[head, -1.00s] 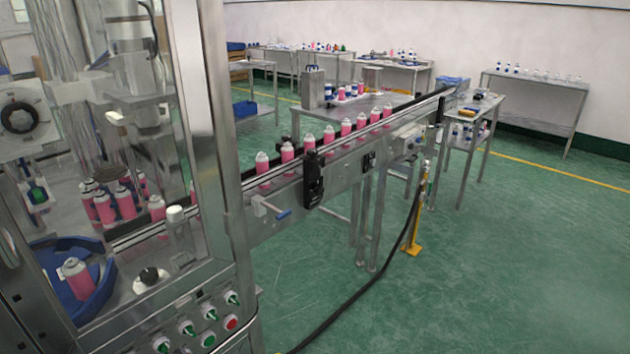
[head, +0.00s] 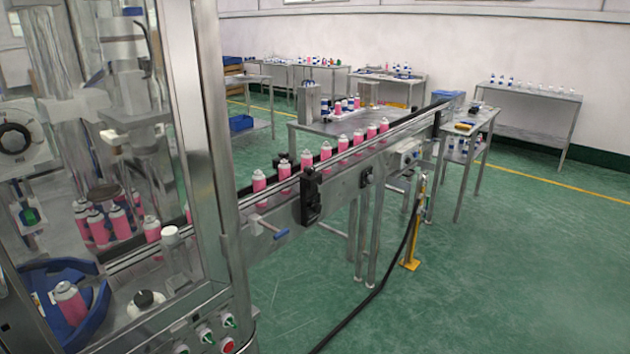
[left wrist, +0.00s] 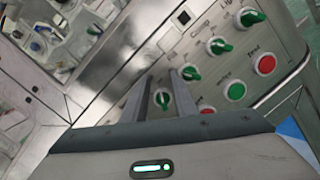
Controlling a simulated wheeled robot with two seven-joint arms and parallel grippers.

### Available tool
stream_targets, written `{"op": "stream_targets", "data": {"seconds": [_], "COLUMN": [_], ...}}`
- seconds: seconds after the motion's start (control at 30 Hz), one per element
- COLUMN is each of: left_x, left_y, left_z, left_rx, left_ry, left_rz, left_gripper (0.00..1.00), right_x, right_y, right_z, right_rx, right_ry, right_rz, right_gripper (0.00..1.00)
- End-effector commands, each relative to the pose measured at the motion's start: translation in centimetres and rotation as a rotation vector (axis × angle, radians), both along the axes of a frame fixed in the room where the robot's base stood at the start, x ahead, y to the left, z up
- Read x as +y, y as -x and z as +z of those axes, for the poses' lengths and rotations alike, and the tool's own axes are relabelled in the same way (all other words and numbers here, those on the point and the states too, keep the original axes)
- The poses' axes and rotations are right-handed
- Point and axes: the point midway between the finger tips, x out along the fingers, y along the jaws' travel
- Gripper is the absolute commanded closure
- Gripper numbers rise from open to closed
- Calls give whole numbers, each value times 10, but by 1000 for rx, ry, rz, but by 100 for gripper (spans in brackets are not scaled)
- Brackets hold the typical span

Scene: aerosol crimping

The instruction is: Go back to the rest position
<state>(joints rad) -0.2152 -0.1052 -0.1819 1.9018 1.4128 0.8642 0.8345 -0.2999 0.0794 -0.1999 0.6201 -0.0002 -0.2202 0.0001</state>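In the head view neither of my grippers shows. In the left wrist view my left gripper (left wrist: 158,98) has its two fingers apart with nothing between them. Its fingers point toward the machine's control panel (left wrist: 215,75), which carries green knobs, a green button and a red button (left wrist: 265,64). I cannot tell the exact distance from fingers to panel. The same red button shows at the bottom of the head view (head: 227,345). My right gripper is in no view.
The crimping machine (head: 212,150) fills the left. A conveyor (head: 345,175) with several pink cans runs away to the right. A blue turntable (head: 98,318) holds a pink can (head: 70,303). Green floor (head: 500,270) is open at right; a black cable (head: 370,300) crosses it.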

Motion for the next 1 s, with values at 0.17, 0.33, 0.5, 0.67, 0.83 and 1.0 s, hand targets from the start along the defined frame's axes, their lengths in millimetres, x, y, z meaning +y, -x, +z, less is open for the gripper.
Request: {"op": "stream_targets", "data": {"seconds": [0.17, 0.33, 0.5, 0.67, 0.83, 1.0], "left_x": [-28, -75, -127, -168, -193, -193], "left_y": [-10, -13, -4, 15, 46, 87], "left_z": [32, 57, 59, 38, -1, -49], "left_rx": [21, 75, 163, 273, 421, 601], "left_ry": [-214, -512, -837, -1142, -1455, -1742], "left_rz": [-167, -370, -573, -754, -943, -1134], "left_gripper": [74, 74, 74, 74, 74, 74], "right_x": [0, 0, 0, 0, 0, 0], "right_y": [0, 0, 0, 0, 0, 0], "right_z": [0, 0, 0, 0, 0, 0], "right_rx": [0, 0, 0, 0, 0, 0], "right_ry": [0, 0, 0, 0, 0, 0], "right_rz": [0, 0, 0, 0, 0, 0], "right_gripper": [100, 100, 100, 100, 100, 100]}}
